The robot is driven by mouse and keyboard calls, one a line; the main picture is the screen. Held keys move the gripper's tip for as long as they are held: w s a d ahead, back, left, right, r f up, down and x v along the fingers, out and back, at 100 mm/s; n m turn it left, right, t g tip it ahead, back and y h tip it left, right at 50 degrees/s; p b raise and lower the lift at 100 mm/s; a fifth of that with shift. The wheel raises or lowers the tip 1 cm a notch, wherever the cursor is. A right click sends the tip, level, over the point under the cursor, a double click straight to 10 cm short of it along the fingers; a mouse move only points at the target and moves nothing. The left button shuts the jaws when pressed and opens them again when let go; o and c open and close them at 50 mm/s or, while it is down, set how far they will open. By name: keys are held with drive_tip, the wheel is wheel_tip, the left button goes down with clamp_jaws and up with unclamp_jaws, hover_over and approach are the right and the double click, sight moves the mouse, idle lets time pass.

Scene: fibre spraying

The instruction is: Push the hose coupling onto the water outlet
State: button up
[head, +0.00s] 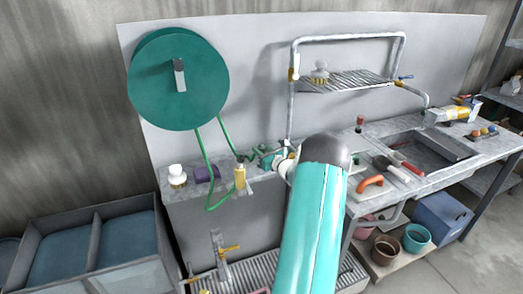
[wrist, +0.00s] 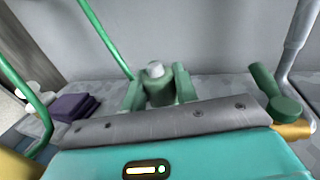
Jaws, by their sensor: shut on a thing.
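My gripper (wrist: 158,92) is shut on a grey-green cylindrical piece with a pale tip, which looks like the hose coupling (wrist: 156,73). It stands upright between the two green fingers. A green hose (wrist: 105,40) comes down behind the left finger; its joint with the piece is hidden. In the head view my gripper (head: 268,158) is small and partly hidden by my arm, above the back of the bench. A tap with a yellow handle (head: 224,250) rises over the floor grate and may be the water outlet; I cannot tell for sure.
A green hose reel (head: 178,80) hangs on the wall panel. A white-capped jar (head: 177,177), a purple cloth stack (head: 206,174) and a yellow bottle (head: 240,176) stand left of my gripper. A pipe frame with a rack (head: 350,82) rises at the right. A sink (head: 430,150) lies further right.

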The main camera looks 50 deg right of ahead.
drive_tip(key=shift+f, duration=1.5)
drive_tip(key=o, duration=1.1)
drive_tip(key=shift+s, duration=0.1)
drive_tip(key=v, duration=1.3)
drive_tip(key=shift+s, duration=0.3)
drive_tip(key=shift+a, duration=0.1)
